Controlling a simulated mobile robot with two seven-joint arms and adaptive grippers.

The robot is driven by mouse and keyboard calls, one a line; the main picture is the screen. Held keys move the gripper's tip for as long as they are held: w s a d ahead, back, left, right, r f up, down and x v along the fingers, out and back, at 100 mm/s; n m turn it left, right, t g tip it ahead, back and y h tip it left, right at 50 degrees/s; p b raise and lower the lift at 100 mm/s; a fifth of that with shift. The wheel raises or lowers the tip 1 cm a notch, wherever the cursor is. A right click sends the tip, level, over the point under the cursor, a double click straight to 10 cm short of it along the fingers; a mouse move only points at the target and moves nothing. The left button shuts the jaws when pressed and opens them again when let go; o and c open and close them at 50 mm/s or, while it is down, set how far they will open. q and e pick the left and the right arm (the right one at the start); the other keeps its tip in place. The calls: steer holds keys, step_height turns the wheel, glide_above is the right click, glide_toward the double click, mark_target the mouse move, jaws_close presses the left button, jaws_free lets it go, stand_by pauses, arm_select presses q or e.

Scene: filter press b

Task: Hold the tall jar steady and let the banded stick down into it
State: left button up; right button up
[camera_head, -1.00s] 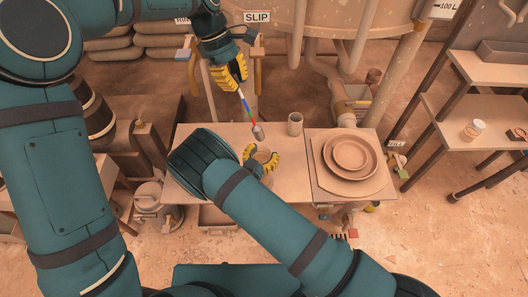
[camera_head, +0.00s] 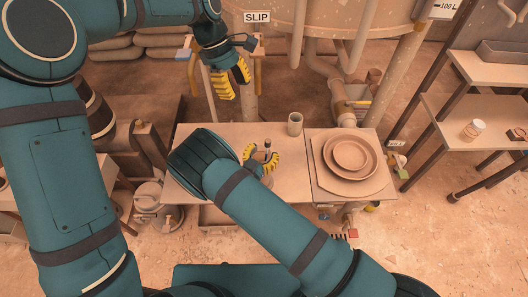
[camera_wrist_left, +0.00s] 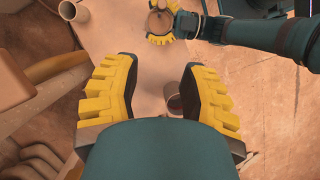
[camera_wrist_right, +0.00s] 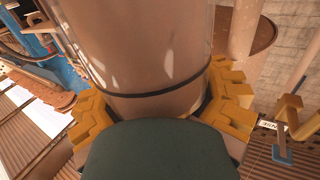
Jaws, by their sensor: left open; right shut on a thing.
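The tall jar (camera_head: 261,157) stands on the table between the fingers of my right gripper (camera_head: 262,160), which is shut on it. In the right wrist view the jar is a clear cylinder (camera_wrist_right: 150,60) with a dark ring low on it. My left gripper (camera_head: 232,82) is open and empty, above and behind the jar; its fingers are wide apart in the left wrist view (camera_wrist_left: 159,95).
A small beige cup (camera_head: 295,124) stands on the table (camera_head: 215,135) behind and right of the jar. Stacked round dishes (camera_head: 350,154) lie on a board to the right. A large tank with pipes and a SLIP sign (camera_head: 257,17) stands behind.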

arm_select(q)
steer(key=v, duration=1.2)
arm_select(e)
steer(key=o, duration=1.4)
steer(key=v, duration=1.2)
arm_select(q)
steer(key=shift+s+a, duration=0.1)
arm_select(e)
steer(key=shift+s+a+f, duration=0.1)
